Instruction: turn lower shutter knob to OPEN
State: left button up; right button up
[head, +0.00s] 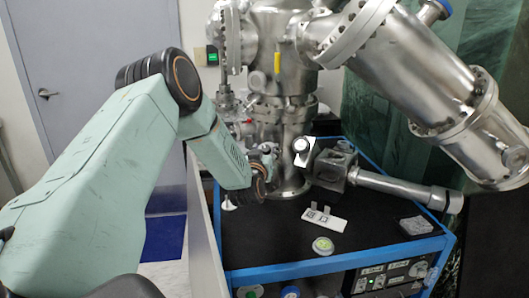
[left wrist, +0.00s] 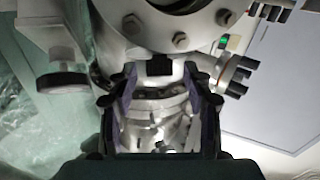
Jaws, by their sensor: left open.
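In the left wrist view my left gripper (left wrist: 165,85) is open, with a finger on each side of steel chamber parts (left wrist: 155,125). Contact cannot be told. My right gripper is out of view.
A black table with a blue frame (head: 345,262) carries the chamber, a white plate with two posts (head: 323,219) and a round green-topped piece (head: 323,245). A thick steel tube (head: 440,95) slants down at the right. A dark disc (left wrist: 75,80) shows beside my gripper.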

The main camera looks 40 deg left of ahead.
pick_arm(q)
jog(key=shift+d+r, duration=0.1)
jog(key=shift+r, duration=0.05)
jog(key=shift+w+a+f, duration=0.2)
jog(key=shift+a+f, duration=0.05)
jog(key=shift+f, duration=0.1)
jog(key=c, duration=0.4)
jog(key=shift+s+d+r, duration=0.1)
jog(key=shift+s+r, duration=0.05)
jog(key=c, duration=0.3)
grip_shut()
